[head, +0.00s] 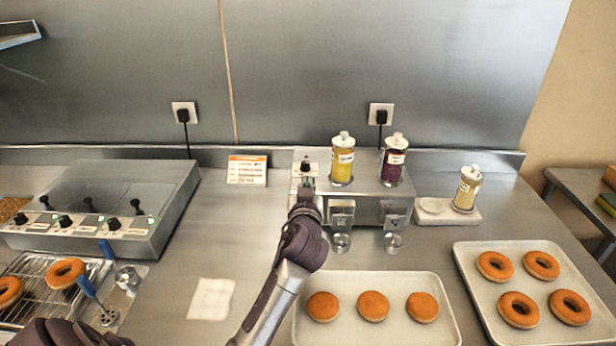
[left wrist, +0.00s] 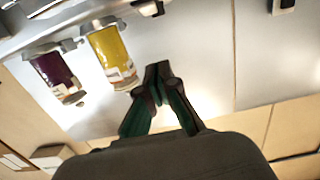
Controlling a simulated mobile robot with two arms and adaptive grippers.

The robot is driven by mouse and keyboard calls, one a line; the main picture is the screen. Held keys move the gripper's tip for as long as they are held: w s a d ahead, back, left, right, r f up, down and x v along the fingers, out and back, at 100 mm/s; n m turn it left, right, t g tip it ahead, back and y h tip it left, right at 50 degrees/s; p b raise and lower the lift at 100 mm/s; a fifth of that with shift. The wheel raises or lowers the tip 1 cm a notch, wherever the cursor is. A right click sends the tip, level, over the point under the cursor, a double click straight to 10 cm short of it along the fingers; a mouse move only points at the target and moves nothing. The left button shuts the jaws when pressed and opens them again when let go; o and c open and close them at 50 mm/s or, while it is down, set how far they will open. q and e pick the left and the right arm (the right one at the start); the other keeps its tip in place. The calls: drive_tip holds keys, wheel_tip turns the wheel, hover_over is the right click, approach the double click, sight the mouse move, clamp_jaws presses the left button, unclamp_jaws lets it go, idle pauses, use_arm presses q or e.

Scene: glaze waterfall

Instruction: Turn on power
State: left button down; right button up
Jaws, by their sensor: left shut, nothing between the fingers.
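The steel dispenser (head: 365,192) stands against the back wall. It carries a yellow jar (head: 343,165) and a dark purple jar (head: 393,165) on top. A black knob (head: 306,167) sits on a pale panel at its left end. My left gripper (head: 306,183) is shut and empty, just in front of and below this knob in the head view. It hides part of the panel, and I cannot tell whether it touches. In the left wrist view the closed fingertips (left wrist: 158,72) show near the yellow jar (left wrist: 110,55); the purple jar (left wrist: 55,75) is further left.
A warmer with several black knobs (head: 64,221) stands at left. Doughnut trays (head: 335,335) (head: 500,335) lie in front and at right. A small sign (head: 247,170) stands left of the dispenser. The counter between warmer and dispenser is mostly clear, with a paper sheet (head: 211,299).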

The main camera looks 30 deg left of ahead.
use_arm(q)
drive_tip(key=p+x, duration=0.2)
drive_tip(key=x, duration=0.7)
drive_tip(key=shift+w+a+r+p, duration=0.1)
drive_tip(key=shift+w+a+p, duration=0.15)
drive_tip(key=shift+p, duration=0.1)
wheel_tip(320, 180, down, 3)
drive_tip(key=shift+w+r, duration=0.1)
drive_tip(key=shift+w, duration=0.05)
drive_tip(key=shift+a+f, duration=0.1)
drive_tip(key=shift+f, duration=0.6)
drive_tip(key=shift+w, duration=0.1)
use_arm(e)
drive_tip(key=w+r, duration=0.1)
drive_tip(key=a+r, duration=0.1)
drive_tip(key=r, duration=0.1)
drive_tip(key=shift+w, duration=0.4)
use_arm(q)
drive_tip(key=shift+f, duration=0.1)
use_arm(e)
drive_tip(key=shift+d, duration=0.2)
